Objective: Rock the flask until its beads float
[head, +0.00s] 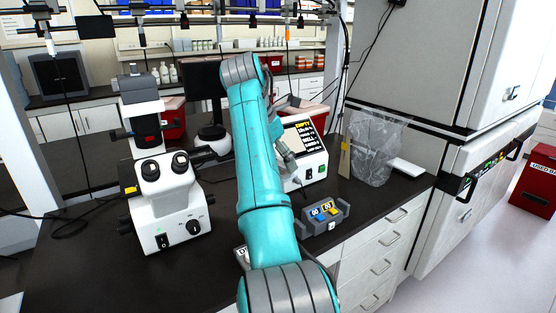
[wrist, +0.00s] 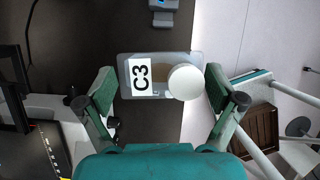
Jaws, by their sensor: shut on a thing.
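A clear flask (wrist: 158,90) with a C3 label and a round white cap (wrist: 185,82) lies between the two green fingers of my gripper (wrist: 160,88) in the wrist view. A brownish patch (wrist: 162,68) shows in the flask between label and cap. I cannot tell single beads, or whether they float or rest on the bottom. In the head view my teal arm spans the middle, and I cannot make out the held flask there.
A white microscope (head: 165,195) stands left on the dark bench (head: 90,245). A white machine (head: 312,172) with a screen reading EMPTY stands behind my arm. A grey counter (head: 325,217) with two displays sits near the front edge. A clear bin (head: 375,145) stands right.

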